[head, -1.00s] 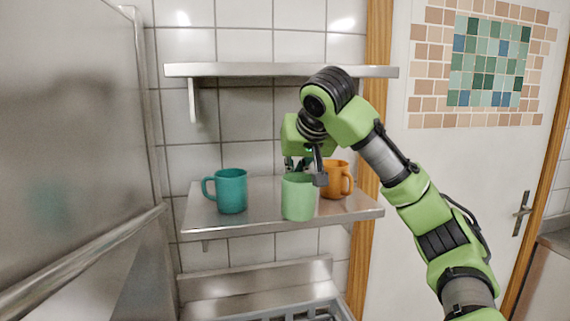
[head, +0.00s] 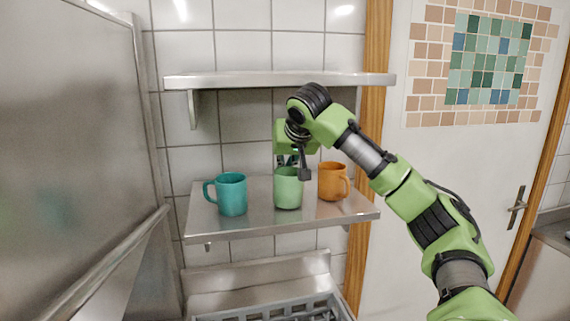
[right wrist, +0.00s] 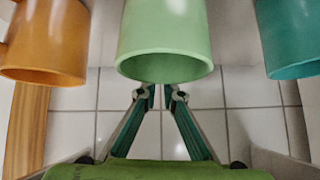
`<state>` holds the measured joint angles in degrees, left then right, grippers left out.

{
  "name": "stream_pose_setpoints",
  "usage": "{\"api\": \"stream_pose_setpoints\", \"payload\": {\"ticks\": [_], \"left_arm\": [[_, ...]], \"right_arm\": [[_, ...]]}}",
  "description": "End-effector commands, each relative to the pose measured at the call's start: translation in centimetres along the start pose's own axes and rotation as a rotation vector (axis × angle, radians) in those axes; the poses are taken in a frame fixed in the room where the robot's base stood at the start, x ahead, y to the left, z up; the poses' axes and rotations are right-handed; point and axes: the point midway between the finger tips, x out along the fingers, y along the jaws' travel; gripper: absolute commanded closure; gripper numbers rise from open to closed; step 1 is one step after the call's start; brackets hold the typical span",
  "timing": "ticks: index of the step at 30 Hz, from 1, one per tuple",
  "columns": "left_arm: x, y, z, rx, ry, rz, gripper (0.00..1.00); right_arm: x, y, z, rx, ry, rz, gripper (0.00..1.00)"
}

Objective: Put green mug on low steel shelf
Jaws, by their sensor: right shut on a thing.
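The light green mug (head: 287,190) is upright at the lower steel shelf (head: 270,225), between two other mugs. I cannot tell whether its base touches the shelf. The exact grip point and the handle are hidden. My left gripper is not in view.
A teal mug (head: 231,194) stands left of the green mug, and an orange mug (head: 332,181) stands close on its right. An upper steel shelf (head: 250,80) hangs above my right wrist. A grey rack (head: 270,312) lies below. A steel panel (head: 70,130) is at left.

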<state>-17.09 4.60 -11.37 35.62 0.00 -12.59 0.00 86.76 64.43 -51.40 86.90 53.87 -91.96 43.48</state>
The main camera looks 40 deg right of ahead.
Motion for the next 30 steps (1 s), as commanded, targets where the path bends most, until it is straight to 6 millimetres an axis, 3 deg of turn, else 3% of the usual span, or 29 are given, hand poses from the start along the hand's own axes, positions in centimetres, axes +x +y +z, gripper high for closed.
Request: {"api": "stream_pose_setpoints", "payload": {"ticks": [3, 4, 5, 6, 18, 30], "left_arm": [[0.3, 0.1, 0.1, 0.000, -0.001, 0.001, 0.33], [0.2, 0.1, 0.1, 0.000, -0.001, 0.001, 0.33], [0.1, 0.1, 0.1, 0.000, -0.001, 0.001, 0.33], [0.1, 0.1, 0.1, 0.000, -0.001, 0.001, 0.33], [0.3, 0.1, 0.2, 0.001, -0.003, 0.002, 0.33], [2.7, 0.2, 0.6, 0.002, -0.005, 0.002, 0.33]], "right_arm": [[0.2, 0.0, 0.2, 0.000, 0.001, -0.002, 1.00], [0.2, 0.0, 0.2, -0.001, 0.000, -0.001, 0.85], [0.2, 0.0, 0.2, -0.001, 0.000, -0.001, 0.77], [0.2, 0.0, 0.2, -0.001, 0.000, -0.001, 0.76], [-0.4, -0.1, 0.0, 0.000, 0.002, -0.002, 0.76], [-6.5, -0.2, 0.1, -0.001, 0.002, -0.004, 0.76]]}}
